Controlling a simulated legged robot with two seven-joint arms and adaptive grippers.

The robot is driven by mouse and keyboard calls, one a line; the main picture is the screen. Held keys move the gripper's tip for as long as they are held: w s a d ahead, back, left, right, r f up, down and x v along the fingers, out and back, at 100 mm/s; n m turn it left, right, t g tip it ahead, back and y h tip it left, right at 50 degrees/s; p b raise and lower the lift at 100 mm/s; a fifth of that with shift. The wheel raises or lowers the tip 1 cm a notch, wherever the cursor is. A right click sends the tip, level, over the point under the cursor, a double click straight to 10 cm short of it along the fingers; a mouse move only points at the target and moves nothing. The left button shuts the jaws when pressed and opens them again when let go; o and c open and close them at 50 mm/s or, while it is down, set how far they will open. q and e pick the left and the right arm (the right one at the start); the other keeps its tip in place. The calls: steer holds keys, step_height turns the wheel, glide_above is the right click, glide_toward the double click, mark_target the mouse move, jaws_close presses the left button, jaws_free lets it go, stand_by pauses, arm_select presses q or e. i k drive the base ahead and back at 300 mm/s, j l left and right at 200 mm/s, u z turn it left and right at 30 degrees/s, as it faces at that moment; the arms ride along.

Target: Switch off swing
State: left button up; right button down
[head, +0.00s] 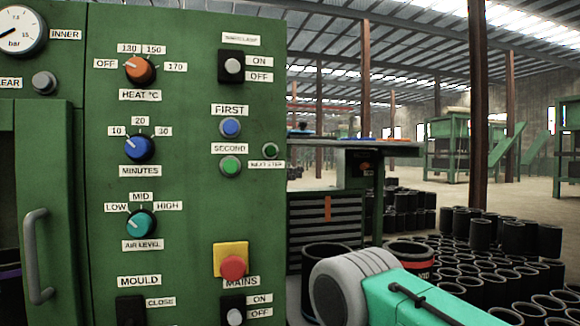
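A black ON/OFF toggle switch (231,80) with a round pale knob sits at the upper right of the green control panel (185,200). The label above it (240,39) is too blurred to read, so I cannot be sure it is the swing switch. Its knob lies close to the ON label, slightly above the level between ON and OFF; its exact position is hard to tell. Neither gripper's fingers show.
Black sleeves (490,290) stand on the floor at right.

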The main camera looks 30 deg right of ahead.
mark_target(364, 166)
steer(key=i+l+u, duration=0.15)
steer(key=l+u, duration=0.15)
steer(key=l, duration=0.6)
steer(key=l+u, duration=0.3)
steer(key=l, duration=0.6)
steer(key=i, duration=0.05)
